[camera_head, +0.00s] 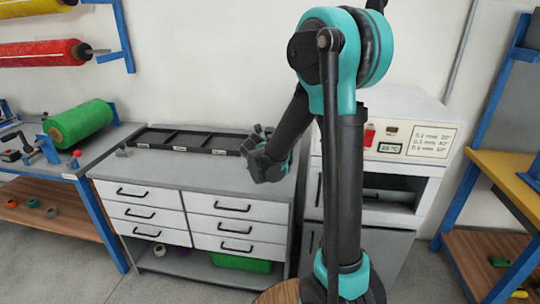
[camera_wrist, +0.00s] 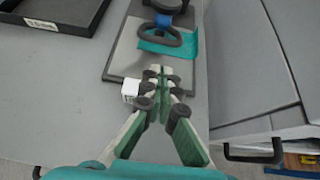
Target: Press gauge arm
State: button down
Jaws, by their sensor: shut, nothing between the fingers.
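In the wrist view, a device that looks like the gauge has a grey base plate (camera_wrist: 124,58) on the grey counter. A dark loop-shaped part (camera_wrist: 160,31) with a blue section sits above it, and a black round part shows at the top edge. I take the loop to be the gauge arm. A teal sheet (camera_wrist: 187,46) lies under the loop. My gripper (camera_wrist: 160,72) is shut and empty, with its fingertips over the plate, just short of the loop. In the head view my gripper (camera_head: 262,168) is over the counter and my arm hides most of the gauge.
A small white block (camera_wrist: 130,90) is left of my fingers. A black divided tray (camera_head: 190,141) lies at the counter's back. A white machine (camera_head: 405,135) with a display stands right of the counter. A green roll (camera_head: 80,122) lies on the left bench.

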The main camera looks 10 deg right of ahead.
jog(key=shift+w, duration=0.1)
jog(key=x, duration=1)
jog(key=shift+r, duration=0.2)
dwell(0.4)
